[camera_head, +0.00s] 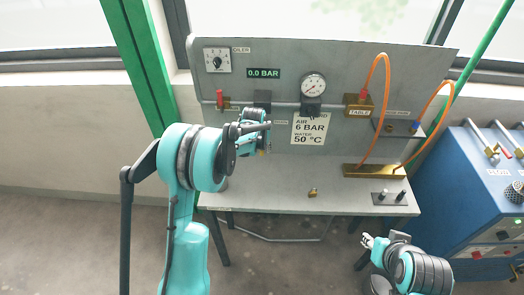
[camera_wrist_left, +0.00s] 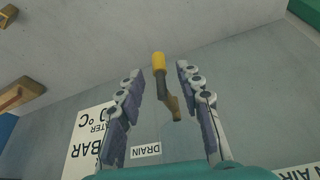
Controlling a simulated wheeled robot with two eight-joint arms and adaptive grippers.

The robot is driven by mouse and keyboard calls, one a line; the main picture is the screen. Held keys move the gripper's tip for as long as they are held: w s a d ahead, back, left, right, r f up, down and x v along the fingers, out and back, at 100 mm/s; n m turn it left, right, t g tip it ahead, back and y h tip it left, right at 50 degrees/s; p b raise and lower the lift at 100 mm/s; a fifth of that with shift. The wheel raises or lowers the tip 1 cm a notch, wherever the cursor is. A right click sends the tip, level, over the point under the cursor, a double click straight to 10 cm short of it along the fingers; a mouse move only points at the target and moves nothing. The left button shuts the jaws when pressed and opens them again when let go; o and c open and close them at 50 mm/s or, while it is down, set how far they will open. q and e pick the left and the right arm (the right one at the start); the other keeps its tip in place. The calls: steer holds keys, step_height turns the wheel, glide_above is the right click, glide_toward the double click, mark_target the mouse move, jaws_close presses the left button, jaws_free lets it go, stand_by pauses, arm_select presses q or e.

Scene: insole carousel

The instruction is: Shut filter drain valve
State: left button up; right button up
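The drain valve (camera_wrist_left: 171,103) shows in the left wrist view as a small brass-brown lever with a yellow tip, on the grey panel beside a DRAIN label (camera_wrist_left: 146,152). My left gripper (camera_wrist_left: 160,72) is open, with one finger on each side of the lever and visible gaps to both. In the head view my left gripper (camera_head: 264,133) is at the panel below the dark filter block (camera_head: 262,99) and covers most of the valve. My right gripper (camera_head: 368,241) is low, in front of the bench at the right; its finger opening is too small to judge.
The panel carries a red-handled valve (camera_head: 222,101), a gauge (camera_head: 313,86), a 0.0 BAR display (camera_head: 264,73) and orange hoses (camera_head: 373,75). A small brass padlock-like piece (camera_head: 313,192) lies on the otherwise mostly clear bench (camera_head: 265,185). A blue machine (camera_head: 470,190) stands right.

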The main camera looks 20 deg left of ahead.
mark_target(262, 148)
arm_select(q)
steer(key=shift+x, duration=1.5)
jaws_close()
